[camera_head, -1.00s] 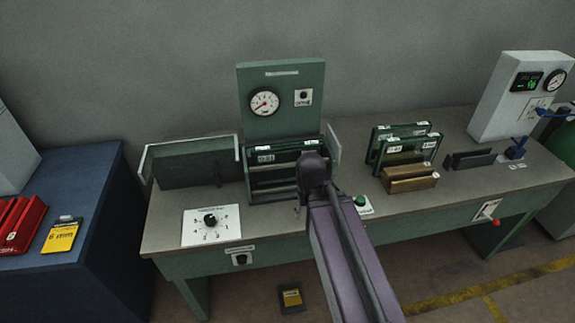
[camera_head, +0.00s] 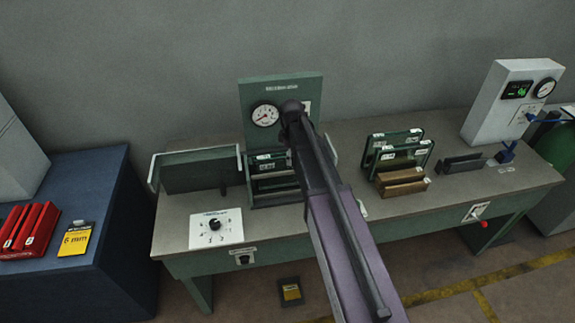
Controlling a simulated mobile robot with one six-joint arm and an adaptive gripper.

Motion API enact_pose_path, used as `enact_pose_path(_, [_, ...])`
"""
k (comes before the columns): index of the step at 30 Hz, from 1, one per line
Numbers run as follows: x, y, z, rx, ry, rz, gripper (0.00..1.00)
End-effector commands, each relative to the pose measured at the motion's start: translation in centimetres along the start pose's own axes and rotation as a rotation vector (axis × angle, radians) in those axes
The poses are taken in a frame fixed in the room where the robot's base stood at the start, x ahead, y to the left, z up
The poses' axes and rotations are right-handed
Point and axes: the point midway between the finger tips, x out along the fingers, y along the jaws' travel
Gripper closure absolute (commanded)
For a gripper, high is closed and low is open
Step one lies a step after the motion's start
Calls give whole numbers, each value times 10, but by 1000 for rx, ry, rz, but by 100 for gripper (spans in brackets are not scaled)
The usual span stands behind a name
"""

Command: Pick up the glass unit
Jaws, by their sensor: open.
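The rear glass unit (camera_head: 376,142) and the front glass unit (camera_head: 405,158) carry small white labels. More green-edged panes with labels, perhaps glass units, show in the green frame station (camera_head: 262,200) left of my arm. My arm's purple and dark links cross the middle of the picture and cover the right part of that station. My gripper cannot be seen.
A blue cabinet (camera_head: 85,190) with red blocks stands at left. Bare bench top lies before the rack.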

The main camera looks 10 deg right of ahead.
Motion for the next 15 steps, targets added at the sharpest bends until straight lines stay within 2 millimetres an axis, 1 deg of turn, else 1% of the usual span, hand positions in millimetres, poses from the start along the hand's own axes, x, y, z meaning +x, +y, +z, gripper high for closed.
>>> enact_pose_path(1, [-14, 20, -10, -68, 0, 0, 29])
enact_pose_path(6, [-32, 53, -27, -289, 0, 0, 29])
enact_pose_path(10, [-40, 69, -35, -401, 0, 0, 29])
enact_pose_path(15, [-42, 77, -39, -467, 0, 0, 29])
